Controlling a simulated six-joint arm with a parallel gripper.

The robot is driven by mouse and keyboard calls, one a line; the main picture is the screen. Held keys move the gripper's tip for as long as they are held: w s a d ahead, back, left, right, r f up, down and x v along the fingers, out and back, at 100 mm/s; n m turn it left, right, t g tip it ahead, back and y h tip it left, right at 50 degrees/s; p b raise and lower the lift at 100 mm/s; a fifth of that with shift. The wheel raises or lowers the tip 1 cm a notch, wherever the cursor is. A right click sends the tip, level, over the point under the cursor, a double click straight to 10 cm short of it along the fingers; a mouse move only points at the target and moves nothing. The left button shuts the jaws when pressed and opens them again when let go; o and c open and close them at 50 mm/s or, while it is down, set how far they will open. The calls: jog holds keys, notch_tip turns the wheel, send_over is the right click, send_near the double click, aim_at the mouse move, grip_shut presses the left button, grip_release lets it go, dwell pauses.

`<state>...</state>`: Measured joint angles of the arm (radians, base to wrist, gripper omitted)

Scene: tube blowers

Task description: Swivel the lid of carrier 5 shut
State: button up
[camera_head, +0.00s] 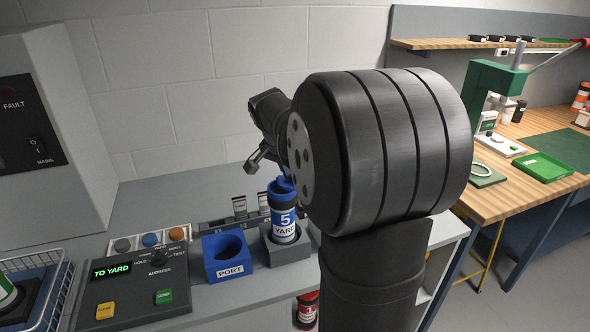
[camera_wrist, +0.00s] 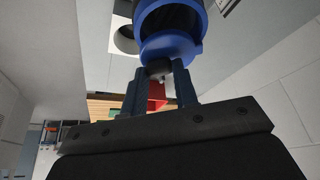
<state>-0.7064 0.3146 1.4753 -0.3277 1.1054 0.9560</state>
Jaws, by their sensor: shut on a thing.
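Carrier 5 (camera_head: 284,222), a blue tube with a "5" on its white label band, stands upright in a grey holder marked YARD. Its blue lid (camera_wrist: 171,47) is a disc at the rim, swung partly off the dark mouth (camera_wrist: 170,17), which shows open in the wrist view. My gripper (camera_wrist: 161,70) is at the lid's outer edge. Its two fingers are shut on the small dark knob of the lid (camera_wrist: 158,67). In the head view my arm hides part of the gripper and the area right of the carrier.
A blue PORT holder (camera_head: 227,262) stands empty to the left. A control box (camera_head: 140,285) reading TO YARD and a wire basket (camera_head: 50,275) are further left. A red carrier (camera_head: 307,307) is below the bench edge. A wooden bench (camera_head: 540,190) stands at right.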

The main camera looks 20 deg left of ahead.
aim_at(286, 186)
jog(key=m, duration=0.2)
jog(key=s+m+h, duration=0.1)
jog(key=shift+s+a+m+g, duration=0.2)
jog(key=shift+a+m+g, duration=0.1)
jog(key=shift+a+m, duration=0.1)
jog(key=shift+s+a+m+g+h, duration=0.3)
jog(key=shift+s+m+h, duration=0.1)
jog(key=shift+m, duration=0.65)
jog(key=shift+s+a+m+g+h, duration=0.25)
jog(key=shift+m+h, duration=0.15)
jog(key=shift+m, duration=0.65)
jog(key=o, duration=1)
jog(key=v, duration=1.7)
jog(key=shift+a, duration=0.2)
jog(key=shift+s+r, duration=0.1)
